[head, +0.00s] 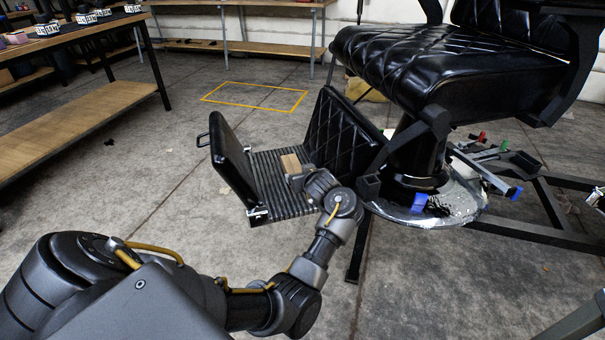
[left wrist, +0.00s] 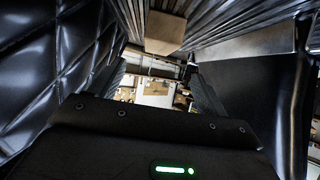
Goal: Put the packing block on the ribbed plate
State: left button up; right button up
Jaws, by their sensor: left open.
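The packing block (head: 290,163), a small tan box, appears to rest on the ribbed plate (head: 268,172), the dark grooved floor of the chair's footrest. In the left wrist view, the block (left wrist: 165,32) shows at the top, against the ribs of the plate (left wrist: 205,22). My left gripper (head: 297,179) is at the near side of the block, low over the plate. In the left wrist view its fingers (left wrist: 157,78) are apart, with the block beyond them and not clamped. Part of the plate is hidden behind my left arm. My right gripper is not in view.
Padded black footrest panels (head: 235,158) (head: 343,130) stand on both sides of the plate. The barber chair seat (head: 440,65) overhangs to the right, above its round metal base (head: 450,205). A workbench (head: 85,35) is at the left. The floor around the yellow rectangle (head: 255,96) is clear.

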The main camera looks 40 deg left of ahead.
pick_arm(q)
jog(key=shift+s, duration=0.1)
jog(key=shift+s+m+t, duration=0.2)
jog(key=shift+m+t, duration=0.2)
jog(key=shift+t, duration=0.1)
jog(key=s+d+r+m+t+h, duration=0.3)
jog(key=s+d+m+h, duration=0.5)
jog(key=s+d, duration=0.5)
jog(key=s+d+r+m+t+h, duration=0.4)
jog(key=s+d+m+h, duration=0.3)
jog(key=d, duration=1.1)
jog(key=s+h, duration=0.3)
jog(key=s, duration=0.3)
jog(key=shift+d+m+t, duration=0.4)
jog(key=shift+w, duration=0.1)
